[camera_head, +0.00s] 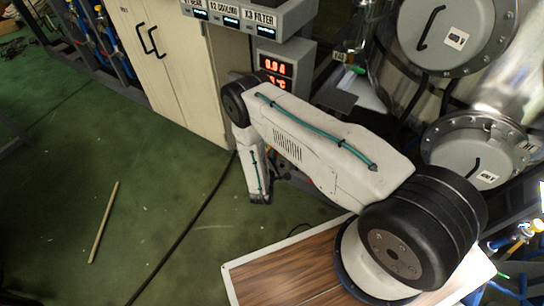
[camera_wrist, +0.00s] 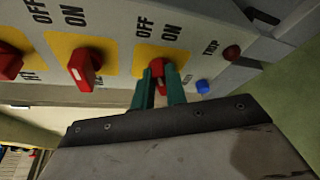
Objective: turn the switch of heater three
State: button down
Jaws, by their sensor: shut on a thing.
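In the wrist view, a pale panel carries a row of red switches on yellow plates marked OFF and ON. My gripper (camera_wrist: 161,85) has its two green fingers shut on the rightmost red switch (camera_wrist: 161,88), one finger on each side. I take it as the switch of heater three; its label is mostly hidden behind the fingers. The middle red switch (camera_wrist: 82,70) and the left red switch (camera_wrist: 9,62) stand free. In the head view my arm hides the panel with these switches, and my gripper does not clearly show.
A red TRIP lamp (camera_wrist: 232,52) and a blue button (camera_wrist: 203,87) sit right of the held switch. In the head view, a red digital display (camera_head: 273,72) is behind my arm, a cabinet (camera_head: 165,60) stands at left, and large metal vessels (camera_head: 455,35) at right.

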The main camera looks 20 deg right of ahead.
jog(key=m+t, duration=0.1)
jog(key=m, duration=0.1)
jog(key=m+t, duration=0.1)
jog(key=m, duration=0.1)
jog(key=shift+d+f+m+h, duration=0.1)
jog(key=shift+f+m+h, duration=0.2)
jog(key=shift+f, duration=0.1)
dwell(0.5)
jog(key=c, duration=1.4)
grip_release()
jog(key=shift+c, duration=0.2)
jog(key=v, duration=0.7)
jog(key=shift+s, duration=0.4)
